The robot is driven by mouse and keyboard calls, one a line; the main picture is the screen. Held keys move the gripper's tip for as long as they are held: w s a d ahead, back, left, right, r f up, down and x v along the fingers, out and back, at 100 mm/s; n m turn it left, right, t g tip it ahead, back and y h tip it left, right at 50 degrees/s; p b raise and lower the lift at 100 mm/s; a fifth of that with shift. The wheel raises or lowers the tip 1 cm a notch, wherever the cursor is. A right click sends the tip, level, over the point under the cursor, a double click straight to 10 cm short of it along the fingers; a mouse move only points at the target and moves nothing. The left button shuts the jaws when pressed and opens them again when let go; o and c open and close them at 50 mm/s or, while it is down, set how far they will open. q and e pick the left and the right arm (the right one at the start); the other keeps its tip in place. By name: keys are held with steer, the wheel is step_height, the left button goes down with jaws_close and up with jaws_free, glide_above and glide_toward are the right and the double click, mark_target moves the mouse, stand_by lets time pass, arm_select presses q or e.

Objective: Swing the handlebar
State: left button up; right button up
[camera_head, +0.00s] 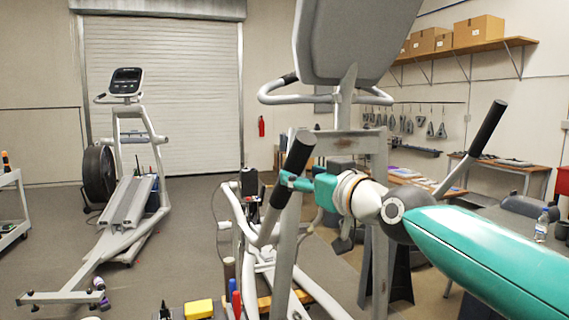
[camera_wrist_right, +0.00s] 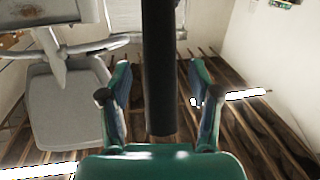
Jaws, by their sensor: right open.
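The elliptical's near moving handlebar (camera_head: 293,165) is a pale bar with a black grip, leaning at the middle of the head view. My right gripper (camera_head: 287,183) is at this grip, its arm coming in from the right. In the right wrist view the black grip (camera_wrist_right: 160,50) runs down between the two fingers of my right gripper (camera_wrist_right: 160,88). The fingers are spread, with a gap showing on each side of the grip. The other handlebar (camera_head: 488,128), also black-gripped, stands at the right. My left gripper is not in view.
The elliptical's console (camera_head: 350,40) and fixed pale bars (camera_head: 290,92) are above and behind my right gripper. A second elliptical (camera_head: 125,180) stands at the left. Tools and a yellow item (camera_head: 198,309) are at the bottom. A workbench (camera_head: 510,168) is at the right. Open floor lies between the machines.

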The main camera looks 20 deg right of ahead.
mark_target(291, 171)
steer(key=p+x, duration=0.1)
steer(key=x, duration=0.4)
steer(key=shift+w, duration=0.1)
jaws_close()
stand_by(0.3)
